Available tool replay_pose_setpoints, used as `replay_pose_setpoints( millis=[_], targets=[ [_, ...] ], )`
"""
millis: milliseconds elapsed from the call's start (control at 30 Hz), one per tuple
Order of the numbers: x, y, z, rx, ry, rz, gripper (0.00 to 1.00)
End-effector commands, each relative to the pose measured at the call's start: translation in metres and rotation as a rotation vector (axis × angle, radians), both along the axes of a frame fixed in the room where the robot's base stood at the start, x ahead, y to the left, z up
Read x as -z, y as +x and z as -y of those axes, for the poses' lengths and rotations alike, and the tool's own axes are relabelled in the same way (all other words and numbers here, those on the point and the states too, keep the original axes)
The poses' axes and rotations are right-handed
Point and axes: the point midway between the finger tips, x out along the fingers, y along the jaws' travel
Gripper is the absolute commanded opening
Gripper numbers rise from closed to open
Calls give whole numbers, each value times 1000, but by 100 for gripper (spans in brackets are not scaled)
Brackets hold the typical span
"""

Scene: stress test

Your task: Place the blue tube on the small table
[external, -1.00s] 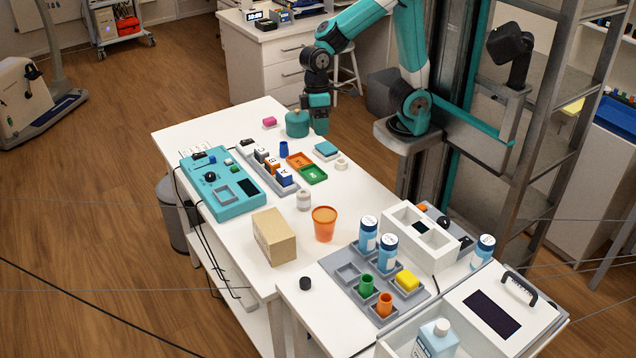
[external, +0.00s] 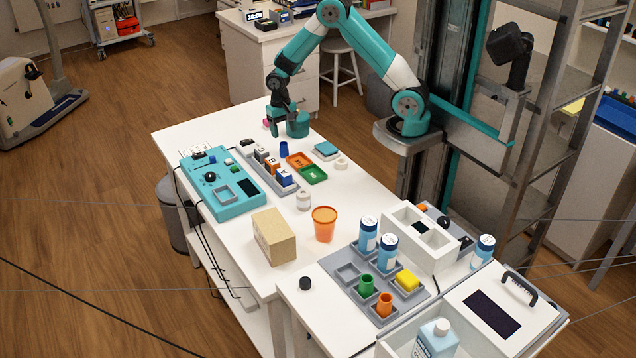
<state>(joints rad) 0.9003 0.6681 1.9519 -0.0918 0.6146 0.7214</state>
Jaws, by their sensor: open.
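The blue tube (external: 284,149) is a small upright cylinder on the long white table (external: 345,208), beside the grey rack of labelled blocks. My gripper (external: 279,130) hangs above the far end of this table, behind the blue tube and apart from it. It points down, is open and holds nothing that I can see.
A teal device (external: 222,188) is to the left. A pink block (external: 266,123) is by my gripper. A cardboard box (external: 274,237) and an orange cup (external: 324,224) stand nearer the camera.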

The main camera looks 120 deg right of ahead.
Motion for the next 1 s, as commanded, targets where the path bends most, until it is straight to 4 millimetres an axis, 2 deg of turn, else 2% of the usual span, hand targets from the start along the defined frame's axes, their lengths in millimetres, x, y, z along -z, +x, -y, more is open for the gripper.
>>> replay_pose_setpoints(
  millis=[100,333,600,867,900,1000],
  targets=[
    [16,0,-3,-1,2,-2,63],
    [33,2,-4,-1,2,-2,63],
    [71,6,-8,-1,1,-1,63],
    [76,6,-9,-1,-1,0,63],
    [76,6,-9,-1,-1,0,61],
    [76,6,-9,-1,0,0,38]
  ],
)
